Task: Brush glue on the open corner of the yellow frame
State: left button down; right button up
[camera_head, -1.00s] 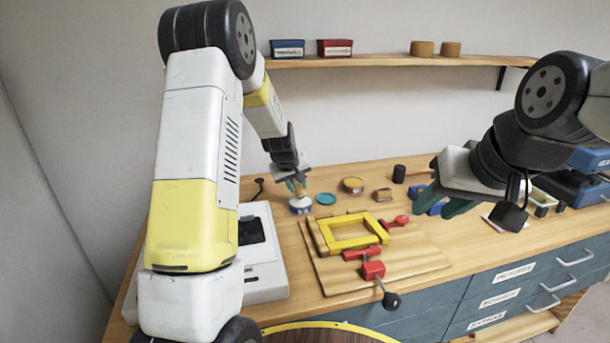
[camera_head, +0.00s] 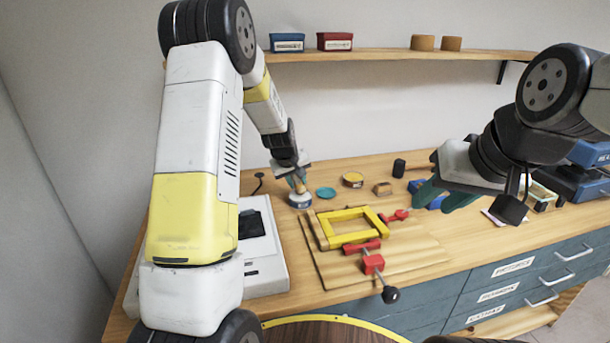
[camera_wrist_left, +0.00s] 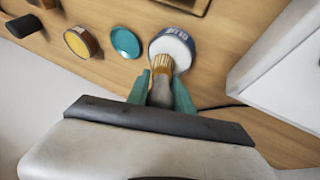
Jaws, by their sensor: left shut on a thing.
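The yellow frame (camera_head: 347,239) lies on a wooden board (camera_head: 425,258) on the bench, held by red clamps (camera_head: 373,264). I cannot make out a gap at its corner. My left gripper (camera_head: 297,184) is shut on a brush, above the glue pot (camera_head: 301,204) behind and left of the frame. In the left wrist view the brush (camera_wrist_left: 162,66) points its tan bristles at the white glue in the open pot (camera_wrist_left: 172,48); whether they touch is unclear. My right gripper (camera_head: 440,197) hangs empty at the right, its teal fingers apart, over the bench.
A teal lid (camera_head: 326,193), a yellow tin (camera_head: 352,180) and a small wooden block (camera_head: 382,188) stand behind the board. A white device (camera_head: 262,258) is left of the board. A shelf (camera_head: 400,57) runs along the wall. Blue drawers (camera_head: 490,290) are below the bench.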

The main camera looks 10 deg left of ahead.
pick_arm(q)
jog(key=shift+f, duration=0.65)
dwell(1.1)
jog(key=shift+r, duration=3.55)
